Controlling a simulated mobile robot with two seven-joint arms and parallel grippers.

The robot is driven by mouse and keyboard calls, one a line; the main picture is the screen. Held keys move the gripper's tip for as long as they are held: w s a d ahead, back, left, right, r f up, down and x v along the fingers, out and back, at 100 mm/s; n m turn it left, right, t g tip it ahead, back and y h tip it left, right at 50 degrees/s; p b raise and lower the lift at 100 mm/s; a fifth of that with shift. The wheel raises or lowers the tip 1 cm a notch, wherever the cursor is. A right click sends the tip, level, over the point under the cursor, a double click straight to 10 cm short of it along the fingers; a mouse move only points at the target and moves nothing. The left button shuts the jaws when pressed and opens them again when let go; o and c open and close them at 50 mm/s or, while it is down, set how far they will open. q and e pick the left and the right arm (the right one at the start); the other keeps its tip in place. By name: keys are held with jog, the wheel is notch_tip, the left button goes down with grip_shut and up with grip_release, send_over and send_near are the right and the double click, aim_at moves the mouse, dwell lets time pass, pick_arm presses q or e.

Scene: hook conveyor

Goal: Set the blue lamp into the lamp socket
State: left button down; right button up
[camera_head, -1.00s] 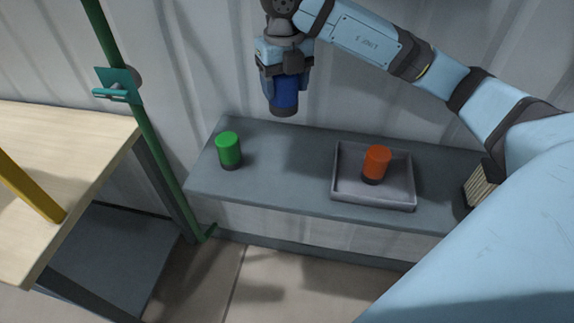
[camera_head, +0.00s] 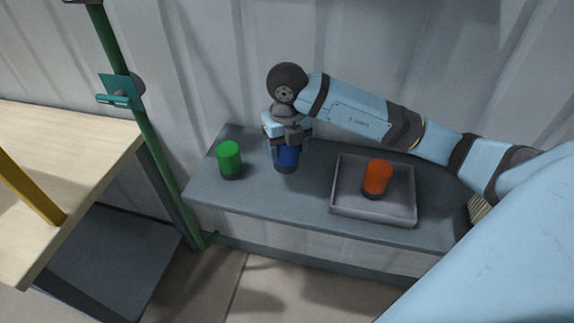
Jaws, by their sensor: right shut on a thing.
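The blue lamp (camera_head: 288,158) is a blue cylinder with a dark base. It is upright at the shelf, between the green lamp and the grey tray. My right gripper (camera_head: 287,146) is shut on its upper part from above. The lamp's base looks to be at or just above the shelf surface; I cannot tell whether it touches. I cannot make out the lamp socket for certain. My left gripper is not in view.
A green lamp (camera_head: 229,159) stands on the grey shelf (camera_head: 275,202), left of the blue lamp. A grey tray (camera_head: 372,213) holds an orange lamp (camera_head: 377,178). A green post (camera_head: 152,150) with a teal bracket (camera_head: 120,92) and a wooden table (camera_head: 85,150) are at left.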

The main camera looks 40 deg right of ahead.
aim_at(287, 165)
notch_tip(287, 165, down, 6)
jog(key=shift+f, duration=0.25)
jog(key=shift+f, duration=0.2)
jog(key=o, duration=1)
jog(key=shift+c, duration=0.2)
jog(key=shift+r, duration=0.1)
jog(key=shift+r+p, duration=0.25)
jog(key=shift+p, duration=0.1)
notch_tip(287, 165, up, 12)
jog(key=shift+f+b, duration=0.15)
jog(key=shift+b, duration=0.7)
